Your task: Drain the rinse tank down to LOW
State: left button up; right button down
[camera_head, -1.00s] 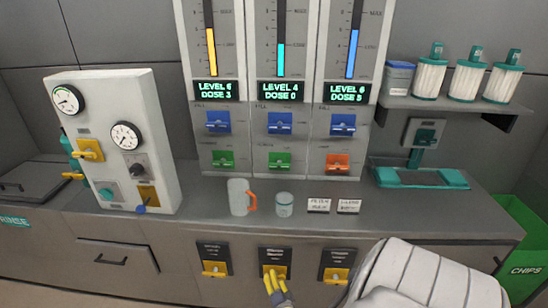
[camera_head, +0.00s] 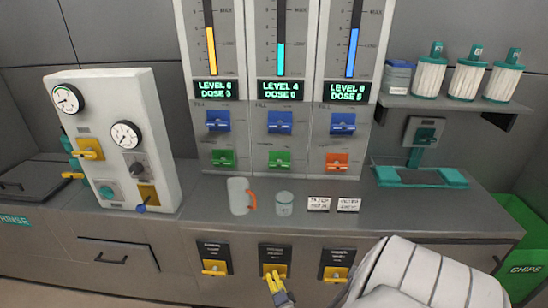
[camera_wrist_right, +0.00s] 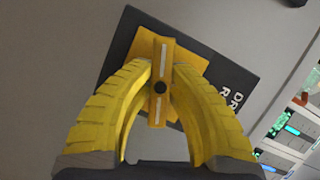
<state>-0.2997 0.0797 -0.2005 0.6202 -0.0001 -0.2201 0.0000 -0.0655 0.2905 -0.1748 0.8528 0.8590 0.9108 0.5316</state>
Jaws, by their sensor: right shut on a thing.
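Three tank columns stand on the back wall, each with a level gauge. The middle one has a teal level bar (camera_head: 281,60), and its display (camera_head: 281,90) appears to read LEVEL 4, DOSE 0. Below the counter is a row of three yellow drain handles on dark plates. My right gripper (camera_head: 273,273) is at the middle plate (camera_head: 275,252), shut on its yellow drain handle (camera_wrist_right: 159,83). In the right wrist view, the handle stands between the yellow fingers, and the label is partly visible, starting with DR and R. My left gripper is not in view.
Left (camera_head: 214,267) and right (camera_head: 336,273) yellow handles flank the middle one. A mug (camera_head: 239,196) and a cup (camera_head: 284,204) stand on the counter above. A gauge box (camera_head: 110,140) is at left; a green CHIPS bin (camera_head: 525,268) is at right.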

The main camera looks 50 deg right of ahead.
jog(key=shift+w+r+m+t, duration=0.1)
jog(key=shift+m+t, duration=0.4)
jog(key=shift+m, duration=0.8)
jog(key=shift+h, duration=0.3)
jog(key=c, duration=1.3)
grip_release()
jog(key=v, duration=1.2)
